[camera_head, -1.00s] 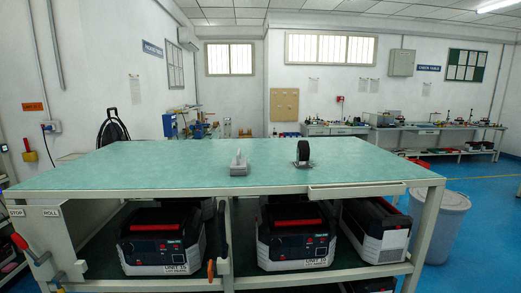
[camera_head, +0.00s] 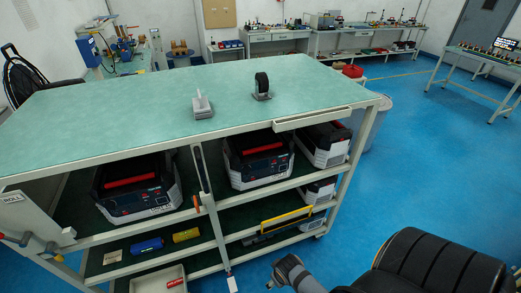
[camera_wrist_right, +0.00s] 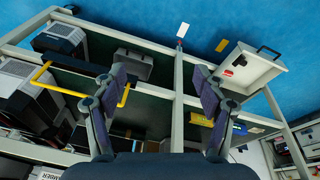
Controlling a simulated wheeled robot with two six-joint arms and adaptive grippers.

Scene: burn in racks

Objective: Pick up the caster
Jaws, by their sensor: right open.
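The caster (camera_head: 262,84) has a black wheel standing upright on a small grey base, on the green table top (camera_head: 130,100) towards its right side. My right gripper (camera_head: 284,268) is low at the bottom of the head view, in front of the rack and well below the table top, apart from the caster. In the right wrist view its two fingers (camera_wrist_right: 159,78) are spread with nothing between them, facing the rack's shelves. The caster is not in the wrist view. My left gripper is not in view.
A grey clamp-like piece (camera_head: 202,106) stands on the table left of the caster. Shelves below hold black-and-white units (camera_head: 258,160), a yellow handle (camera_head: 286,220) and a white tray (camera_head: 160,280). Open blue floor (camera_head: 430,180) lies to the right. The table top around the caster is clear.

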